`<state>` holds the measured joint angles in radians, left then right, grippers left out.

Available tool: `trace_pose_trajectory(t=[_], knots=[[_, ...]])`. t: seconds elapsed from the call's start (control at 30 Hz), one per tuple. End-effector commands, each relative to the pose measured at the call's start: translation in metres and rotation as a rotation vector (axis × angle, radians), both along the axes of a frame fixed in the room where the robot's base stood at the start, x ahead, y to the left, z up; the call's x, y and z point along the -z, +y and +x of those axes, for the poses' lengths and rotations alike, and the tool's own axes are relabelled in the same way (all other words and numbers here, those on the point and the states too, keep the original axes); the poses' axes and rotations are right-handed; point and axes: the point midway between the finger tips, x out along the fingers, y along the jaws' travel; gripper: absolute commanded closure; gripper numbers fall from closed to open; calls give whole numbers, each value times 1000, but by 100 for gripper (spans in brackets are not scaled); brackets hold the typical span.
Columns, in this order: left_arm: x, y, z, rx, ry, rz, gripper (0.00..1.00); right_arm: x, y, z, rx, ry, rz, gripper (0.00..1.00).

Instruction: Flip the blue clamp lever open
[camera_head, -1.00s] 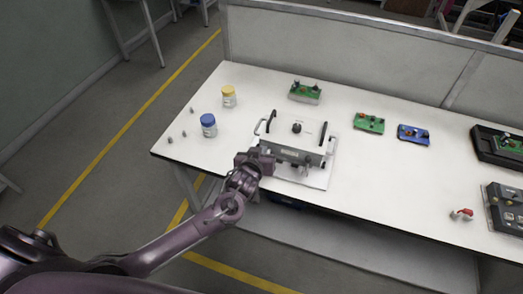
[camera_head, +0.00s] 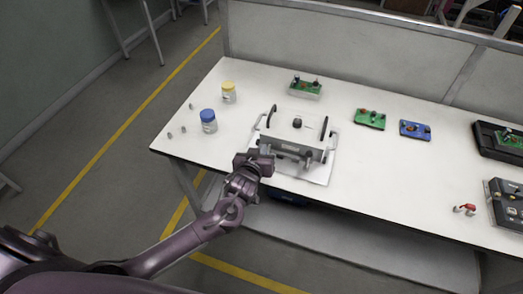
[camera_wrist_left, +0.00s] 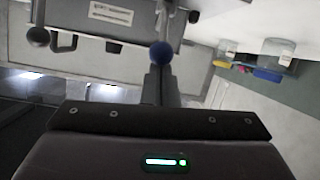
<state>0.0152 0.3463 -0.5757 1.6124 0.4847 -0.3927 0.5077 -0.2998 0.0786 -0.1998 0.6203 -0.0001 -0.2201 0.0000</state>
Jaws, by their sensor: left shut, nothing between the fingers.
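The clamp fixture (camera_head: 300,150) is a light grey box with a black knob on top and bar handles at its sides. It stands at the table's front edge in the head view. My left gripper (camera_head: 264,154) is at its front left corner. In the left wrist view, my left gripper's fingers (camera_wrist_left: 160,85) are shut and empty. A blue ball knob (camera_wrist_left: 161,53), apparently the clamp lever's end, appears right at the fingertips; I cannot tell whether they touch. The lever's shaft is mostly hidden. My right gripper is in neither view.
A blue-lidded jar (camera_head: 208,122) and a yellow-lidded jar (camera_head: 229,93) stand left of the fixture. Green boards (camera_head: 306,89) (camera_head: 370,119) and a blue board (camera_head: 415,130) lie behind and right. A red-topped part (camera_head: 465,209) lies front right. The table (camera_head: 390,180) is bare between.

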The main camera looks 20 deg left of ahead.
Motion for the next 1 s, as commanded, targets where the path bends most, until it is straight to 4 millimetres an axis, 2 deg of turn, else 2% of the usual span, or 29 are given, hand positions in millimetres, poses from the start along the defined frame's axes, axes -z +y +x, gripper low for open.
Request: trace_pose_trajectory(t=[0.27,0.57,0.67,0.9,1.0], knots=[[7,-1,-1,-1,-60,-4,100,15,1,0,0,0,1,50],[18,0,-8,-2,-158,-8,100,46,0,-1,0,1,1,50],[24,0,-12,0,-156,-9,100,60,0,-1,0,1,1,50],[39,0,-20,-1,-421,-17,100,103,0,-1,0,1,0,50],[43,1,-23,-1,-480,-17,100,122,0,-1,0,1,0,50]])
